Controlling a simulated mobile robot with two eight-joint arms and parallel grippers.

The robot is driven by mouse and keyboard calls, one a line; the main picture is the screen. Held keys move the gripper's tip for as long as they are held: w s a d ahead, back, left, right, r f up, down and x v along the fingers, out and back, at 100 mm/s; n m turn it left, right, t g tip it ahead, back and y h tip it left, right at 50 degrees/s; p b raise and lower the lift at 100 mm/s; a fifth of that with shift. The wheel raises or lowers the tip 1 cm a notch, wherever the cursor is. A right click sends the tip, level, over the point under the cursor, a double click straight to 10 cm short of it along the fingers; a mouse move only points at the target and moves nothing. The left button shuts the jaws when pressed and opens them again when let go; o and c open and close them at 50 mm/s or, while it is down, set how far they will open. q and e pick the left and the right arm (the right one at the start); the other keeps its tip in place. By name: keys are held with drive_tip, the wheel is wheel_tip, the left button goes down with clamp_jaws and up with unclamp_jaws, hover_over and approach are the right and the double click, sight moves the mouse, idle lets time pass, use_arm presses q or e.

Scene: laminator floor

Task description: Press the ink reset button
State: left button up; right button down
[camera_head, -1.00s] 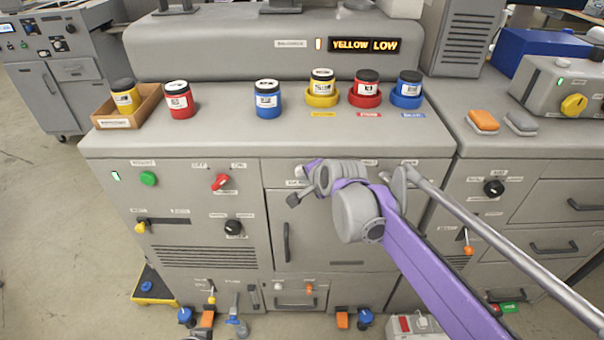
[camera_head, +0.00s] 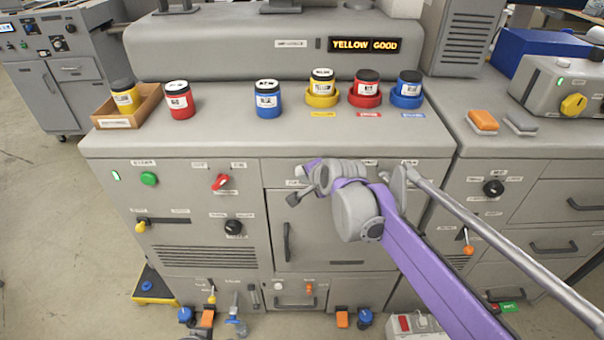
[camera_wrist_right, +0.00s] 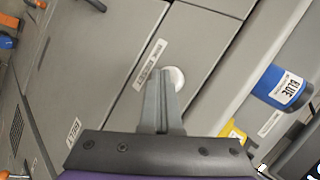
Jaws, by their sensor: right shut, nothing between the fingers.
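My right gripper (camera_wrist_right: 161,73) is shut and empty. Its fingertips overlap the button's edge in that view; I cannot tell whether they touch it. In the head view my right gripper (camera_head: 294,199) is at the machine's upper front, and the button is hidden behind my arm. The display (camera_head: 365,45) on top reads YELLOW GOOD. My left gripper is not in view.
Yellow (camera_head: 322,88), red (camera_head: 367,83) and blue (camera_head: 410,84) jars stand in coloured dishes on the counter (camera_head: 215,132). Another blue jar (camera_head: 267,100), a red jar (camera_head: 179,100) and a box (camera_head: 150,112) holding a yellow jar stand to the left.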

drive_tip(key=shift+s, duration=0.75)
drive_tip(key=s, duration=0.5)
drive_tip(key=shift+p, duration=0.35)
idle(0.3)
drive_tip(key=s+d+f+n+g+h+p, duration=0.1)
drive_tip(key=s+d+n, duration=0.4)
drive_tip(key=s, duration=0.8)
drive_tip(key=s+d+f+n+g+h+p, duration=0.2)
drive_tip(key=s+d+f+n+p, duration=0.2)
drive_tip(key=s+d, duration=0.8)
wheel_tip(320, 180, down, 2)
drive_tip(key=shift+s+f+n+g+h, duration=0.15)
drive_tip(key=shift+s+n+g+h, duration=0.2)
drive_tip(key=shift+s+n, duration=0.7)
